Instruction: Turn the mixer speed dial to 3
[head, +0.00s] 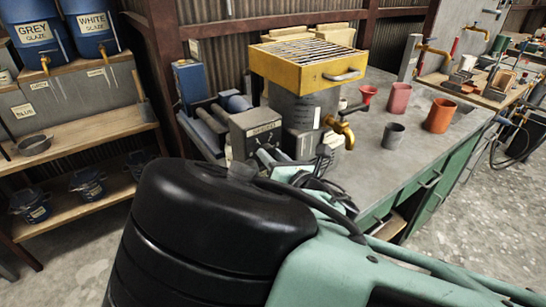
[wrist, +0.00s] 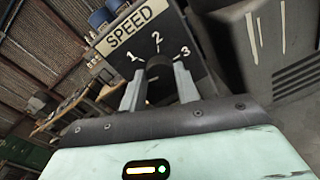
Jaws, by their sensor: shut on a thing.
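In the wrist view the dark speed panel (wrist: 205,45) carries a pale plate reading SPEED (wrist: 127,28) and the marks 1, 2 and 3 from left to right. The dark round dial (wrist: 160,72) sits below the 2. My gripper (wrist: 158,80) is shut on the dial, one finger on each side of it. The fingers hide part of the dial, and I cannot tell for sure which number it points at.
A grey tank (head: 299,108) with a brass tap (head: 343,133) stands on the bench (head: 385,170), under a yellow slatted tray (head: 309,72). A small grey labelled box (head: 257,135) is beside it. Several cups, including an orange one (head: 439,115), stand to the right.

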